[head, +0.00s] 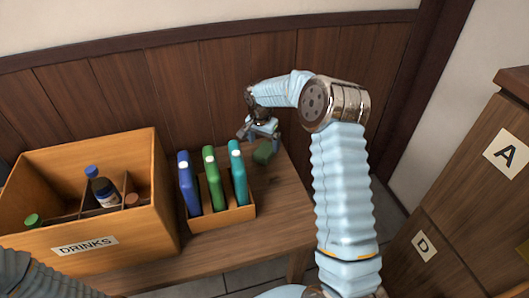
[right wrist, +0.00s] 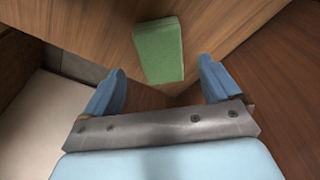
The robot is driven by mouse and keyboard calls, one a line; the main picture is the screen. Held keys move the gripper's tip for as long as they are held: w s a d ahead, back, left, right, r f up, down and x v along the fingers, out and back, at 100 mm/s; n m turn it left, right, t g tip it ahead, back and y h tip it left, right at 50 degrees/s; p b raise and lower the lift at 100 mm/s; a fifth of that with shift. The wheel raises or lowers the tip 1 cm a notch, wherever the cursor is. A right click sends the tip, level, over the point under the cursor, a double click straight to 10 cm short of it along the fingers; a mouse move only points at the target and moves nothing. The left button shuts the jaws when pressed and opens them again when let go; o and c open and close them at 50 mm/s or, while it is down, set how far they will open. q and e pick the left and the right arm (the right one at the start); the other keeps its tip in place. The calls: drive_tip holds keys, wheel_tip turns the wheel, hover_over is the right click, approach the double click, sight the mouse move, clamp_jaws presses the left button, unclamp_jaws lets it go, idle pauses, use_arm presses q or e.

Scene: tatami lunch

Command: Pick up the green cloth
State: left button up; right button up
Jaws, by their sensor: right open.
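The green cloth (head: 264,152) is a small folded block lying on the wooden table near its back right corner, right of the bottle holder. In the right wrist view the cloth (right wrist: 158,50) lies ahead of the fingertips, between their lines and a little left of centre. My right gripper (head: 262,136) is above and just behind the cloth, open and empty. Its two blue fingers are spread wide in the right wrist view (right wrist: 163,80), apart from the cloth. My left gripper is out of view; only part of my left arm shows at the lower left of the head view.
A wooden crate labelled DRINKS (head: 140,240) holds bottles farther left. The wooden wall (head: 210,95) is close behind. A cabinet (head: 460,190) stands at right. The table's front right is bare.

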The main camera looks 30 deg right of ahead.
sight(265, 149)
drive_tip(key=f, duration=0.4)
drive_tip(key=shift+w+d+f+p, duration=0.25)
drive_tip(key=shift+w+d+p, duration=0.05)
drive_tip(key=shift+d+p, duration=0.1)
drive_tip(key=shift+f, duration=0.45)
drive_tip(key=shift+f, duration=0.1)
drive_tip(key=c, duration=1.1)
drive_tip(key=shift+c, duration=0.2)
